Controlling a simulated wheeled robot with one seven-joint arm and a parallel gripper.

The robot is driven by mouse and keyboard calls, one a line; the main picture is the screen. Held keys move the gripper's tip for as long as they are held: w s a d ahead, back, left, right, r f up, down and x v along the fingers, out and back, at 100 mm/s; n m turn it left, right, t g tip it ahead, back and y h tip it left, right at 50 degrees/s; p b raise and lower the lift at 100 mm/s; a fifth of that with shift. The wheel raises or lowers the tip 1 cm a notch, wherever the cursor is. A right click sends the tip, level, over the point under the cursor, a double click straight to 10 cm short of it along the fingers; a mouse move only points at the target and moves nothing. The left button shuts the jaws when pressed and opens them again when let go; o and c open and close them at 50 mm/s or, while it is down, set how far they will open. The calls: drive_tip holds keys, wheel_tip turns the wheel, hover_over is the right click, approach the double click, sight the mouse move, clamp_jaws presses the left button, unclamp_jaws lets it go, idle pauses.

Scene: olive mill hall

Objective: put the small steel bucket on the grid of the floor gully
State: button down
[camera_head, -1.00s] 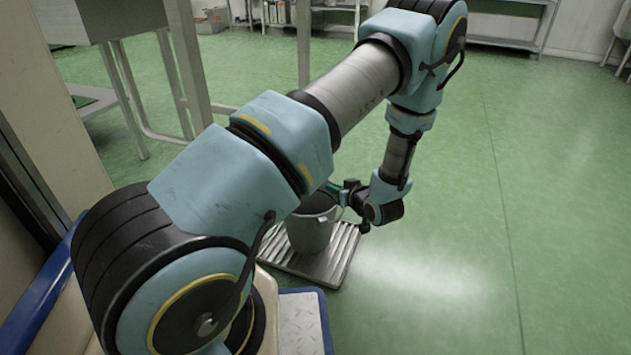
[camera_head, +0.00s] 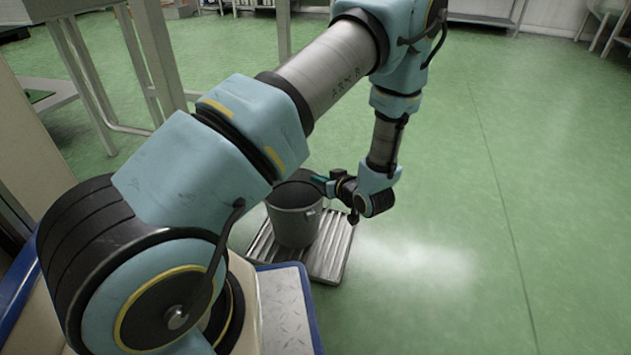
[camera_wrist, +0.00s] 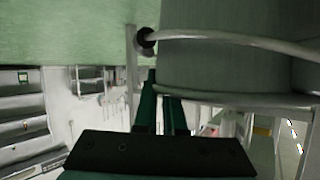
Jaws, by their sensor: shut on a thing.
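The small steel bucket (camera_head: 294,222) is grey and upright, with a dark opening. It stands over the slatted metal grid (camera_head: 335,250) of the floor gully, toward the grid's left part in the head view. I cannot tell whether its base touches the slats. My gripper (camera_head: 322,183) is at the bucket's rim on its right side and is shut on it. In the wrist view the bucket's wall (camera_wrist: 230,65) and thin handle fill the upper right. The dark green fingers of my gripper (camera_wrist: 163,85) reach to its rim. The lower part of the grid's far side is hidden behind the bucket.
A metal table with legs (camera_head: 160,70) stands at the upper left. Shelving (camera_head: 490,20) is along the far wall. The green floor (camera_head: 480,200) to the right of the grid is clear.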

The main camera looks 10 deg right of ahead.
idle(0.3)
drive_tip(key=c, duration=1)
unclamp_jaws()
drive_tip(key=shift+f, duration=0.1)
drive_tip(key=shift+s+d+r+p, duration=0.15)
drive_tip(key=shift+s+r+p, duration=0.1)
drive_tip(key=shift+r+p, duration=0.05)
drive_tip(key=p+v, duration=0.4)
drive_tip(key=v, duration=0.7)
drive_tip(key=shift+s, duration=0.2)
drive_tip(key=shift+r+p, duration=0.15)
drive_tip(key=shift+p, duration=0.15)
